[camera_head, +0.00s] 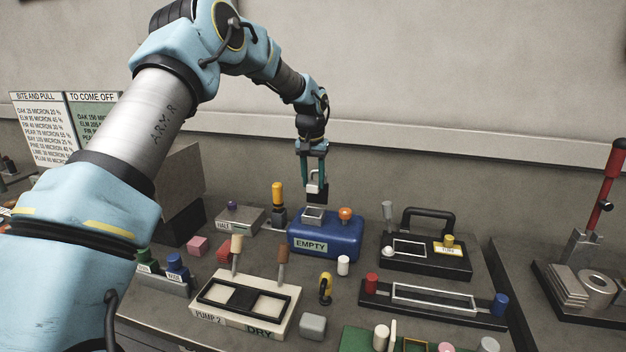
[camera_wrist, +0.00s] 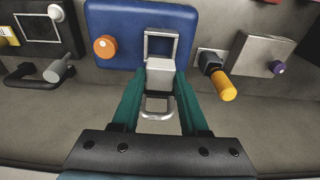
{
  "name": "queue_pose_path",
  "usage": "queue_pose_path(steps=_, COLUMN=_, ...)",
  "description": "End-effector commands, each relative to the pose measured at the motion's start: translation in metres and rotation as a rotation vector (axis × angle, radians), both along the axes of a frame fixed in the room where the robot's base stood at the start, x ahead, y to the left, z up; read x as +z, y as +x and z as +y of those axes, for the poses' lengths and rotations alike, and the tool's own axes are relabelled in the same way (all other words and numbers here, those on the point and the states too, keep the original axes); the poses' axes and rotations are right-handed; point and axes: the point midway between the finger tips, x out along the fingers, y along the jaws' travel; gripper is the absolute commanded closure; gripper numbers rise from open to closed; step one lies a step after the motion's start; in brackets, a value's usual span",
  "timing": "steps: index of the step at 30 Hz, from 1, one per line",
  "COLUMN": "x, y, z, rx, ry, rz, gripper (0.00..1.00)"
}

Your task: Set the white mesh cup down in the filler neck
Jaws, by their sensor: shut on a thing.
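My gripper (camera_head: 315,172) is shut on the white mesh cup (camera_head: 313,186), holding it in the air above the blue tank (camera_head: 345,246) labelled EMPTY. In the wrist view the cup (camera_wrist: 160,72) is a pale square block between my two teal fingers (camera_wrist: 160,85), with a pale loop handle (camera_wrist: 156,112) on the near side. The filler neck (camera_head: 314,214) is a grey square opening on top of the tank. In the wrist view the neck's frame (camera_wrist: 161,34) shows just beyond the cup, partly hidden by it. The cup's underside is not clear.
An orange cap (camera_head: 345,214) stands on the tank right of the neck. A yellow-handled tool (camera_head: 278,193) stands close left. A grey HALF box (camera_head: 241,217) is farther left, a black-handled tray (camera_head: 428,250) right, and the PUMP 2 block (camera_head: 245,303) in front.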

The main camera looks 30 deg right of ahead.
Motion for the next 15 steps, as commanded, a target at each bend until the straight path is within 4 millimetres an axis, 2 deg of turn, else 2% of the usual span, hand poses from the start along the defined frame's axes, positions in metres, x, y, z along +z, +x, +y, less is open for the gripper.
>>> queue_pose_path(steps=15, x=-0.035, y=-0.001, z=0.000, rx=0.000, ry=0.000, rz=0.001, gripper=1.00)
